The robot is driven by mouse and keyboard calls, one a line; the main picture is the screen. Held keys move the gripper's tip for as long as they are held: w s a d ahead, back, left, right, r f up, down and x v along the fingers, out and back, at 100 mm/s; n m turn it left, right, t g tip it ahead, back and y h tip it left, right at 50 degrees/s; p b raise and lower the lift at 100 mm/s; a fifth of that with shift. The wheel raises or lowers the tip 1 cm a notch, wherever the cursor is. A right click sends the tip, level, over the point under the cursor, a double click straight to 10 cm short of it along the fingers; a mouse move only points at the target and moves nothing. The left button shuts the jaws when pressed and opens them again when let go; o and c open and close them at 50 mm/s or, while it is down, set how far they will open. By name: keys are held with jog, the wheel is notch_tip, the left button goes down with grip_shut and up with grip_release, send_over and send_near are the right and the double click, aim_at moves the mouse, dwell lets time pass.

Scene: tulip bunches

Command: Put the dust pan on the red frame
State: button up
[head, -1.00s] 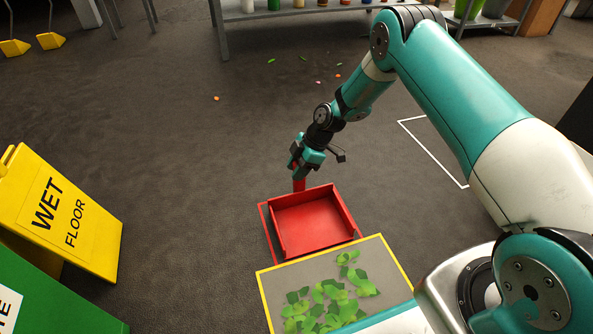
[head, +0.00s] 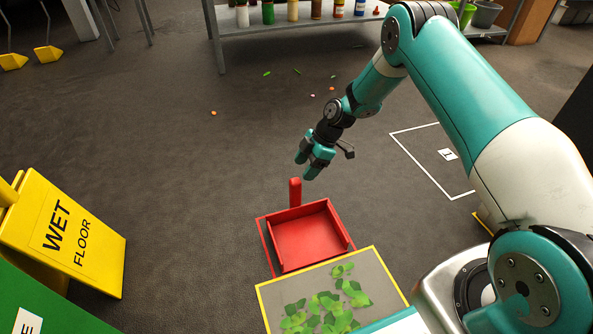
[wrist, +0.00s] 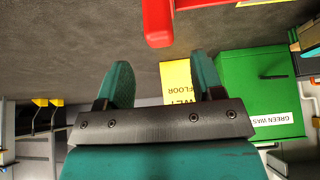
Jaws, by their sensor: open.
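The red dust pan (head: 307,239) lies on the floor in the head view, its handle (head: 295,192) sticking up at the far side. The red frame (head: 264,243) is a thin outline on the floor; its left and near edges show around the pan, and the pan covers most of its inside. My gripper (head: 307,169) is open and empty, above and slightly right of the handle, apart from it. In the wrist view the open fingers (wrist: 163,85) are empty, with the red handle (wrist: 157,25) beyond them at the top.
A yellow-edged grey mat with green leaves (head: 375,262) lies just nearer than the pan. A yellow wet floor sign (head: 62,235) and a green bin (head: 40,305) stand at left. A white outline (head: 420,168) lies at right. A shelf (head: 285,24) stands at the back.

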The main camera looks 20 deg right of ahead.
jog(key=s+a+r+m, duration=0.2)
jog(key=s+r, duration=0.2)
jog(key=r, duration=0.5)
jog(key=s+a+r+m+h+p, duration=0.1)
jog(key=s+a+r, duration=0.2)
jog(key=r, duration=0.5)
jog(key=s+a+r+m, duration=0.2)
jog(key=s+r, duration=0.2)
jog(key=r, duration=0.5)
jog(key=s+a+r+m, duration=0.1)
jog(key=s+r+m, duration=0.2)
jog(key=s, duration=0.8)
jog(key=s+r+m, duration=0.3)
jog(key=s+r, duration=0.3)
jog(key=s, duration=0.6)
jog(key=shift+a+h, duration=0.35)
jog(key=shift+h, duration=0.05)
jog(key=shift+r+p, duration=0.15)
jog(key=shift+p, duration=0.15)
